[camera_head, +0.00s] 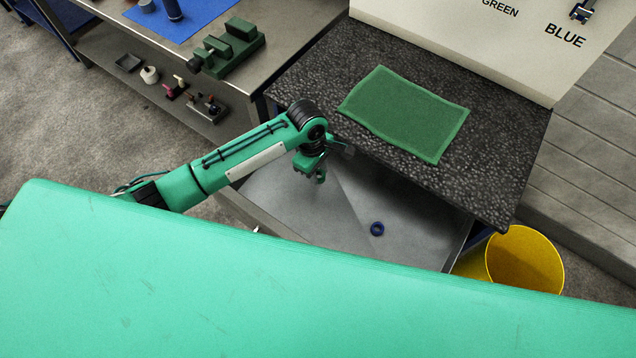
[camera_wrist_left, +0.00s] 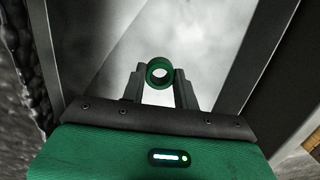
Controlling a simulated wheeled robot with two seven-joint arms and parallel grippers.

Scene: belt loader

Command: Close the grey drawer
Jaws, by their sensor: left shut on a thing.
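The grey drawer (camera_head: 415,222) stands pulled out from under the dark speckled worktop in the head view. Its flat grey floor shows, and its near side is partly hidden by a green surface in the foreground. A blue ring (camera_head: 377,229) lies on the drawer floor. My left gripper (camera_head: 319,172) is over the left part of the open drawer, below the worktop's left edge. In the left wrist view, the gripper (camera_wrist_left: 159,78) is shut on a green ring (camera_wrist_left: 160,87), with the drawer's interior behind it. My right gripper is not in view.
A green mat (camera_head: 405,112) lies on the speckled worktop (camera_head: 500,160). A yellow bucket (camera_head: 526,260) stands right of the drawer. A metal bench (camera_head: 285,50) at upper left carries a green vise-like fixture (camera_head: 228,48) and a blue mat (camera_head: 190,18). A labelled white panel (camera_head: 450,35) stands behind the worktop.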

